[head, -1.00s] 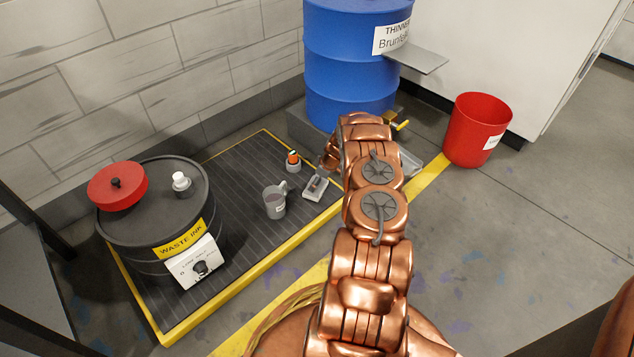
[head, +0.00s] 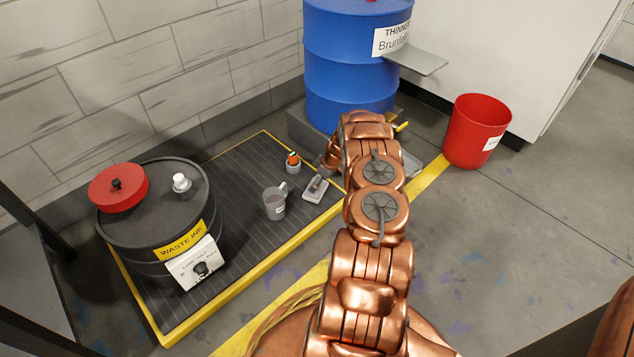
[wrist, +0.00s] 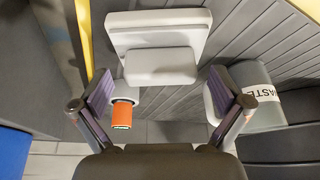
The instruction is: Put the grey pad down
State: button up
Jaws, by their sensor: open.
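The grey pad (wrist: 161,66) is a light grey rounded block in the wrist view. It lies on or against a larger pale grey plate (wrist: 158,27); I cannot tell exactly how they touch. In the head view the pad (head: 317,184) shows small on its grey plate, on the black ribbed mat. My gripper (wrist: 161,80) is open, its two dark fingers spread to either side of the pad's near end, with nothing clasped between them. In the head view my arm partly hides the gripper (head: 328,163), just beyond the pad.
An orange-topped small container (head: 293,162) stands close behind the pad. A grey labelled mug (head: 275,204) stands left of it. The black waste ink drum (head: 155,235), blue thinner drum (head: 345,80) and red bin (head: 478,130) surround the area. The mat's front strip is clear.

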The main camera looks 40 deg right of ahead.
jog(key=p+v, duration=0.3)
jog(key=v, duration=0.7)
jog(key=a+r+g, duration=0.2)
jog(key=a+r, duration=1.3)
jog(key=s+a+r+m+g, duration=0.1)
jog(key=s+a+r, duration=0.2)
jog(key=a+r, duration=0.4)
jog(key=s+a+r+m+g, duration=0.1)
jog(key=s+a+r, duration=0.4)
jog(key=a, duration=0.5)
jog(key=s+a+r+m+g, duration=0.1)
jog(key=s+a+r+g, duration=0.1)
jog(key=s+a+r, duration=0.7)
jog(key=s+a+h, duration=0.1)
jog(key=s+a, duration=0.1)
jog(key=s, duration=0.7)
jog(key=s+a+m+g, duration=0.1)
jog(key=s+a, duration=0.2)
jog(key=s, duration=0.6)
jog(key=shift+s+r+g+h, duration=0.2)
jog(key=shift+g+h, duration=0.1)
jog(key=shift+h, duration=0.1)
